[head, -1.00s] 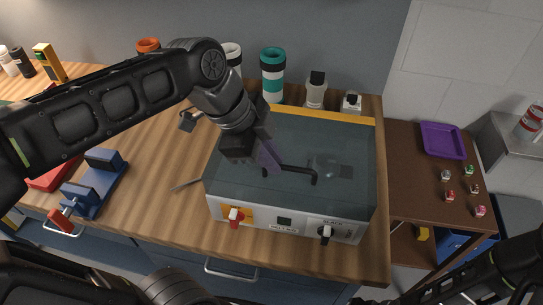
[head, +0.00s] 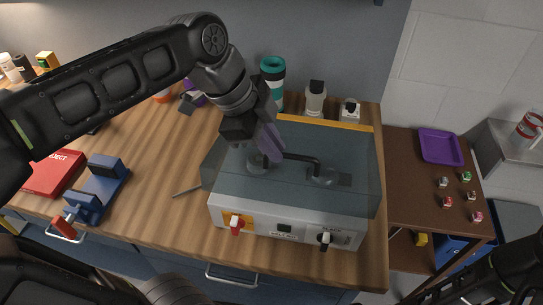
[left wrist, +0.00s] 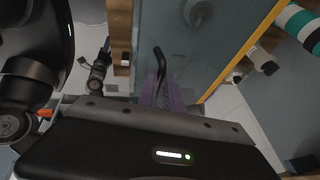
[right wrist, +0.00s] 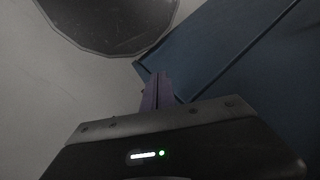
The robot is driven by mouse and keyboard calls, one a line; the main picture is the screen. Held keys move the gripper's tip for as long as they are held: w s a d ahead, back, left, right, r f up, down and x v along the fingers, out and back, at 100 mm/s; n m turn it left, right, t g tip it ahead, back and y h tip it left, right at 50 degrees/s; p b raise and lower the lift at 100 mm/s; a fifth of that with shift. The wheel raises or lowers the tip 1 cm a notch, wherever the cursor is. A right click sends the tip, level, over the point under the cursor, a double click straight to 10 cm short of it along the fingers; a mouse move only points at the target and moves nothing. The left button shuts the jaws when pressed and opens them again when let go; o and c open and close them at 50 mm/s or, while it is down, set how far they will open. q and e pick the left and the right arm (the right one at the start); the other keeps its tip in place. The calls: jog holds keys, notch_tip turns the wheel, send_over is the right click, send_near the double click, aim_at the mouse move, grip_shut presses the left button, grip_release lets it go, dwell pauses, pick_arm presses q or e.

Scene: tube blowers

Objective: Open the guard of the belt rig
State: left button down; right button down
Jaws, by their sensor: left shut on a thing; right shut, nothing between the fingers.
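The belt rig (head: 285,232) is a white-fronted box on the wooden bench. Its guard (head: 345,195) is a see-through blue-grey cover with a yellow strip (head: 330,124) along the back edge. The guard is tilted up a little, its front edge raised. My left gripper (head: 273,152) is shut on the guard's black bar handle (head: 303,159). The handle also shows between the purple fingers in the left wrist view (left wrist: 159,60). A dark round part shows dimly through the guard. My right gripper (right wrist: 158,88) is shut and empty, near a blue panel.
Bottles, including a teal one (head: 272,72), stand behind the rig. A blue fixture (head: 98,188) and red box (head: 52,173) are at left. A brown side table (head: 405,160) is at right.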

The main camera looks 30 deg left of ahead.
pick_arm(q)
jog(key=w+a+r+p, duration=0.1)
jog(key=w+r+p, duration=0.1)
jog(key=w+r, duration=0.4)
jog(key=shift+a+r+p, duration=0.35)
jog(key=shift+r+p, duration=0.05)
jog(key=shift+r, duration=0.25)
